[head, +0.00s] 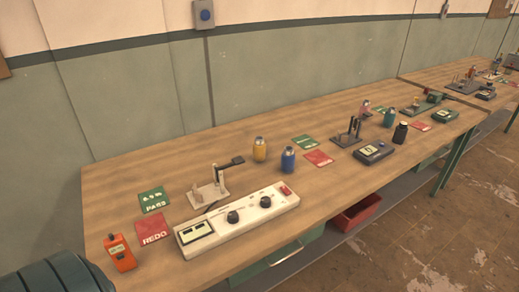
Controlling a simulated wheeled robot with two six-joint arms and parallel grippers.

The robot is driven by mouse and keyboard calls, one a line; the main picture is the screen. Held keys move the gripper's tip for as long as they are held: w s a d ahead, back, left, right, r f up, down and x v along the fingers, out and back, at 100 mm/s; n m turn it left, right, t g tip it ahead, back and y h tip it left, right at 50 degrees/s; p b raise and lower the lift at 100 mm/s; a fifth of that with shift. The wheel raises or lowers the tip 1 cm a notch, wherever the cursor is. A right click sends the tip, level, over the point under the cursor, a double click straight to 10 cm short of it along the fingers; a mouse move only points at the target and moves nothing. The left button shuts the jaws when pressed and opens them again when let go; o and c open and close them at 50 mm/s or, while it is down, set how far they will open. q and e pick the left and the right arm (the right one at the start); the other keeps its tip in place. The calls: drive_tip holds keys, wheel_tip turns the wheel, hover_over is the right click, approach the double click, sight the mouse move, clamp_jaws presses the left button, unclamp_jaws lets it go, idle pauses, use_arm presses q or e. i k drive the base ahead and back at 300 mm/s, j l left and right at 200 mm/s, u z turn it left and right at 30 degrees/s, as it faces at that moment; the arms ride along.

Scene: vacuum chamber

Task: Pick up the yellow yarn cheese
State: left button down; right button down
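I see no yellow yarn cheese in the head view. The only plainly yellow thing is a small yellow bottle or canister (259,149) with a grey cap, standing upright on the wooden workbench (130,190). A blue canister (288,160) stands just to its right, apart from it. Neither of my grippers shows in the view.
A white control box (240,219) with knobs lies at the bench's front edge, an orange meter (120,252) to its left. Green and red cards lie around. A dark ribbed object (58,275) fills the lower left corner. A red bin (356,212) sits below the bench.

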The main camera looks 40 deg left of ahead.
sight(258, 147)
drive_tip(key=u, duration=0.55)
drive_tip(key=i+l+u, duration=0.25)
drive_tip(key=u, duration=0.15)
drive_tip(key=i+l+u, duration=0.2)
drive_tip(key=u, duration=0.2)
drive_tip(key=i+l+u, duration=0.15)
drive_tip(key=l+u, duration=0.25)
drive_tip(key=i+l+u, duration=0.1)
drive_tip(key=l+u, duration=0.3)
